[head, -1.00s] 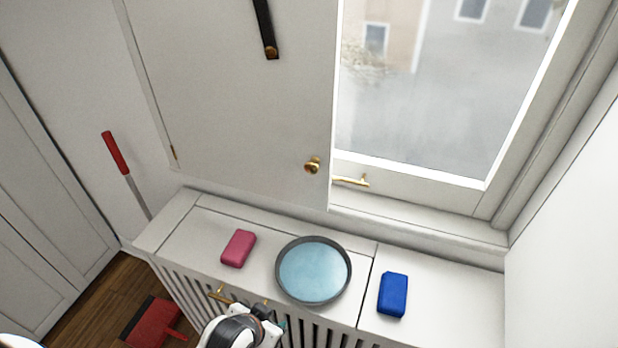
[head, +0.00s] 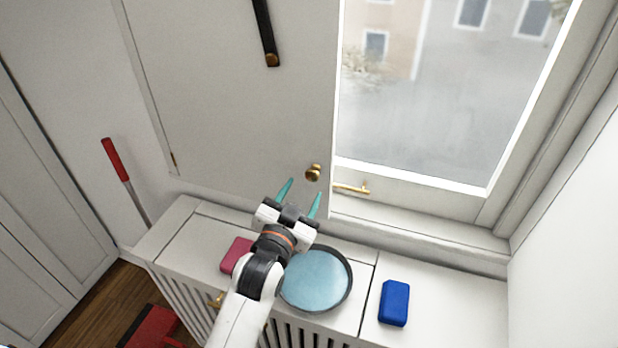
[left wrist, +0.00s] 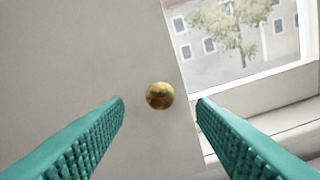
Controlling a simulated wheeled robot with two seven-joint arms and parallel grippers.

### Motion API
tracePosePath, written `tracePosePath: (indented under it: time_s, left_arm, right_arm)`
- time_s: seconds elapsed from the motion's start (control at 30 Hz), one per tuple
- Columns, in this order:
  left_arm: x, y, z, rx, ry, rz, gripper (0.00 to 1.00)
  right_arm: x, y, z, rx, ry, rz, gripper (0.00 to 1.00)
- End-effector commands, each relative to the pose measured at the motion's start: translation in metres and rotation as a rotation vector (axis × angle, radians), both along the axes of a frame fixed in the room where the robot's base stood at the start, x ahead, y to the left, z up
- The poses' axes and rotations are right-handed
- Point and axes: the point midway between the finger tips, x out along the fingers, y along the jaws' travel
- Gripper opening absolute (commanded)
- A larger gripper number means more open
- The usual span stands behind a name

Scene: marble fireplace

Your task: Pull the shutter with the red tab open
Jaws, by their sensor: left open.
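The white shutter (head: 235,105) covers the left part of the window and carries a round brass knob (head: 313,172) near its lower right edge. No red tab shows on it in these frames. My left gripper (head: 301,193) is open and empty, its teal fingers pointing up at the shutter just below the knob. In the left wrist view the knob (left wrist: 160,95) lies ahead, between and beyond the two fingertips (left wrist: 160,103), apparently not touched. My right gripper is not in view.
Below the window, a white radiator cover (head: 450,290) holds a pink block (head: 234,254), partly behind my arm, a round blue-bottomed tray (head: 347,292) and a blue block (head: 394,303). A brass window handle (head: 352,188) sits right of the knob. A red-handled tool (head: 115,160) leans at left.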

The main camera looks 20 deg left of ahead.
Motion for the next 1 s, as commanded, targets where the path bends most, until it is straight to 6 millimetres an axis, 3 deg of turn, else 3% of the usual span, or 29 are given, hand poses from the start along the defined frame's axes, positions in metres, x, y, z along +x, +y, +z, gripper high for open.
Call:
tracePosePath:
  time_s: [0.1,0.3,0.67,1.0]
  left_arm:
    - [0.023,-0.001,0.001,-0.001,0.001,0.0,0.51]
    - [0.045,-0.002,0.0,-0.001,0.001,0.0,0.51]
    - [0.05,-0.002,-0.001,-0.002,0.002,0.0,0.51]
    - [0.05,-0.002,-0.001,-0.001,0.002,0.0,0.0]
  right_arm:
    - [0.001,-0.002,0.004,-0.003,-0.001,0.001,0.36]
    - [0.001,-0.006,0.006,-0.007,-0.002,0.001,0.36]
    - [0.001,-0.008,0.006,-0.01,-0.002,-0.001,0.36]
    - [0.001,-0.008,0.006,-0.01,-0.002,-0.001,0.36]
